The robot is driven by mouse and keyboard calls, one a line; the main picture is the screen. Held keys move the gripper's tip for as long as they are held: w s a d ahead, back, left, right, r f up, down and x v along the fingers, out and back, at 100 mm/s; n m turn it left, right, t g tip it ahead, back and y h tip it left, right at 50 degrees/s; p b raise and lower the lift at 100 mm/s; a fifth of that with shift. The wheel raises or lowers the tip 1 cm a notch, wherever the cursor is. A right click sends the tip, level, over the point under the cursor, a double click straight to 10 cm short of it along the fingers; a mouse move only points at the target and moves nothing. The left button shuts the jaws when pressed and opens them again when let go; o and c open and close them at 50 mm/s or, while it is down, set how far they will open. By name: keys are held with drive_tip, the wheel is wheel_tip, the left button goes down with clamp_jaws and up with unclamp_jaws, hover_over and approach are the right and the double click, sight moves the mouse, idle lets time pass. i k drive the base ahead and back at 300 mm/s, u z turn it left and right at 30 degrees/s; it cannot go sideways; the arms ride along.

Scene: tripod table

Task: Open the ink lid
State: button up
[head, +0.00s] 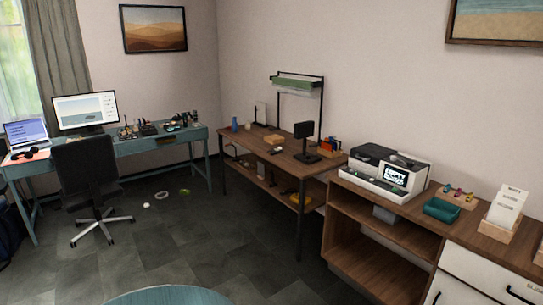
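A white and black printer (413,174) stands on the wooden cabinet (445,224) at the right, against the wall. Its front has a lit screen (395,176) with large lettering, partly legible as "EMPTY". A dark panel (372,152) covers the printer's top left part. The ink lid is too small to tell apart from the rest of the printer, and I cannot tell whether it is open or shut. My gripper is not in view.
A teal tray (441,210) and a card holder (502,231) stand right of the printer. A wooden workbench (277,158) stands to its left. A round blue tabletop (170,296) is at the bottom edge. An office chair (87,172) is at left. The middle floor is mostly clear.

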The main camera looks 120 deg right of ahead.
sight(371, 154)
drive_tip(key=z, duration=5)
drive_tip(key=i, duration=1.25)
drive_tip(key=u, duration=0.3)
drive_tip(key=i, duration=1.6)
drive_tip(key=u, duration=0.8)
